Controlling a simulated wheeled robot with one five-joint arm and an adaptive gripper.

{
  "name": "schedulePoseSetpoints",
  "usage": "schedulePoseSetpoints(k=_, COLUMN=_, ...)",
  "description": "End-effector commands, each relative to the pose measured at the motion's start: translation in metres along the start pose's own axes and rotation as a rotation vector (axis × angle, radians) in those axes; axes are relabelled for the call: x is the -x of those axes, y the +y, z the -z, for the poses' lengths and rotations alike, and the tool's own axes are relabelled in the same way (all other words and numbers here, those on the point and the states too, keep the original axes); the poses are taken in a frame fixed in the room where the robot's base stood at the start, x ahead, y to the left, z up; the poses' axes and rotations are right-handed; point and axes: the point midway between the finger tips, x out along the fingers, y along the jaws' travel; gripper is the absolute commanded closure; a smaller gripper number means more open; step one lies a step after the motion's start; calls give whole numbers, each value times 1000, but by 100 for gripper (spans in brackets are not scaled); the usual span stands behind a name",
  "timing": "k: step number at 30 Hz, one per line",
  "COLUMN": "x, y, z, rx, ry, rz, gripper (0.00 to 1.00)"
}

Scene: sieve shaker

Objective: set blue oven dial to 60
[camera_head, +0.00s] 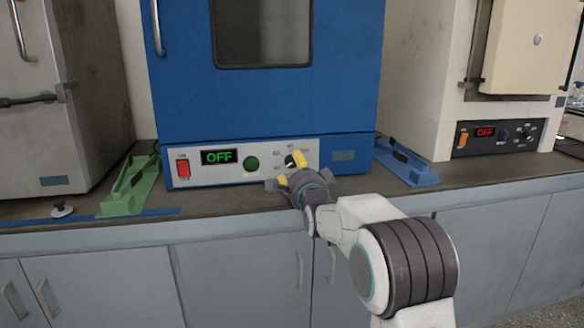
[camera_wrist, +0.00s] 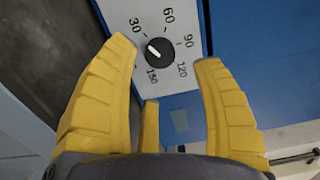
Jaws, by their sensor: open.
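The blue oven (camera_head: 180,95) stands at the back centre, with a white control panel (camera_head: 235,175) along its bottom. Its black dial (camera_wrist: 160,52) has a white pointer line to the upper left, roughly towards the 30 mark. The labels 30, 60, 90, 120 and 150 ring it. My gripper (camera_wrist: 165,52) is open, its yellow fingers apart on either side of the dial in the wrist view. Whether they touch it I cannot tell. In the head view my gripper (camera_head: 295,160) is in front of the panel's right part and hides most of the dial.
The panel also has a red switch (camera_head: 182,169), a green OFF display (camera_head: 219,157) and a green knob (camera_head: 251,164). A green holder (camera_head: 130,186) and a blue holder (camera_head: 408,165) lie on the counter at either side. Another oven (camera_head: 460,100) stands at right.

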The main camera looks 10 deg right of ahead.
Motion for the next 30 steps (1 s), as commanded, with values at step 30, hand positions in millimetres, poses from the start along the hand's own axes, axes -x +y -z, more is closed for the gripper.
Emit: schedulePoseSetpoints(k=30, x=-64, y=0, z=0, rx=3, ry=0, rz=-2, gripper=40)
